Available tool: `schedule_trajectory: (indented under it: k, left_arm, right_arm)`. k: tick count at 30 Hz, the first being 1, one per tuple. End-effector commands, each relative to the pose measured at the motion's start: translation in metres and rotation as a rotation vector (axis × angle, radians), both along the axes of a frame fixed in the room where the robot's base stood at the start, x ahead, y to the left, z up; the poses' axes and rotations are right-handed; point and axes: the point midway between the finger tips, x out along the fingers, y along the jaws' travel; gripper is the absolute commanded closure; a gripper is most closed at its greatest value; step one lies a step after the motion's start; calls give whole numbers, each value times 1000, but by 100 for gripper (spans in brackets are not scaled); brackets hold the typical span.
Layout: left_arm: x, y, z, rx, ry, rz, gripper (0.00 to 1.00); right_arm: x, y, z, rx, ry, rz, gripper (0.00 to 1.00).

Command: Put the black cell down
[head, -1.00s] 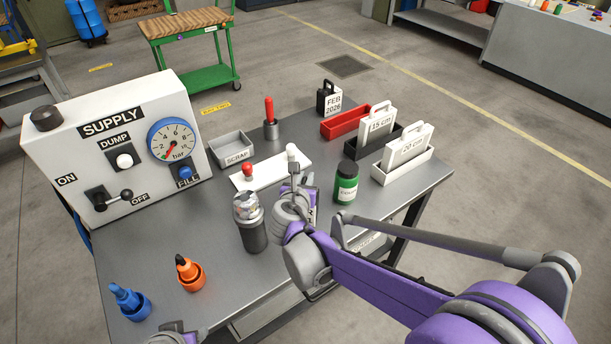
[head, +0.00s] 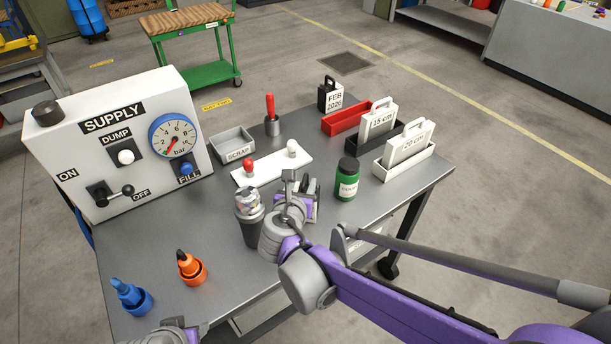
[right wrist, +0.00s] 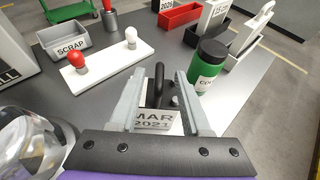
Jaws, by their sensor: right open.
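A black-handled piece with a plate reading MAR 2021, which I take to be the black cell (right wrist: 159,88), shows in the right wrist view between the fingers of my right gripper (right wrist: 158,104). The fingers are open, one on each side of it. Whether its base touches the tabletop is hidden. In the head view my right gripper (head: 297,190) is over the middle of the table, covering most of the cell. A part of my left gripper (head: 172,334) shows at the bottom edge; its fingers cannot be made out clearly.
A clear-topped dark cylinder (head: 249,217) stands just left of my right gripper. A green bottle (head: 347,181) stands to its right. Behind are a white plate with red and white knobs (head: 270,170) and a SCRAP tray (head: 233,143). A black FEB 2026 piece (head: 329,95) stands farther back.

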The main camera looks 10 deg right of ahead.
Motion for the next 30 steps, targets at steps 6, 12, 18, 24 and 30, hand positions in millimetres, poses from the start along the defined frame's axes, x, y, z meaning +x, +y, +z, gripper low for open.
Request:
schedule_trajectory:
  k: [6, 12, 18, 24, 30]
  left_arm:
    - [0, 0, 1, 0, -1, 0, 50]
    - [1, 0, 2, 0, -1, 0, 50]
    - [1, 0, 2, 0, -1, 0, 50]
    - [1, 0, 2, 0, -1, 0, 50]
    - [0, 0, 1, 0, -1, 0, 50]
  right_arm:
    - [-35, 16, 16, 1, -1, 4, 53]
    - [-49, 21, 22, 0, 0, 1, 53]
    - [-56, 10, 18, 79, 1, -50, 53]
    - [-112, -51, -21, 680, -34, -460, 53]
    - [-197, -84, -67, 1461, -190, -1158, 53]
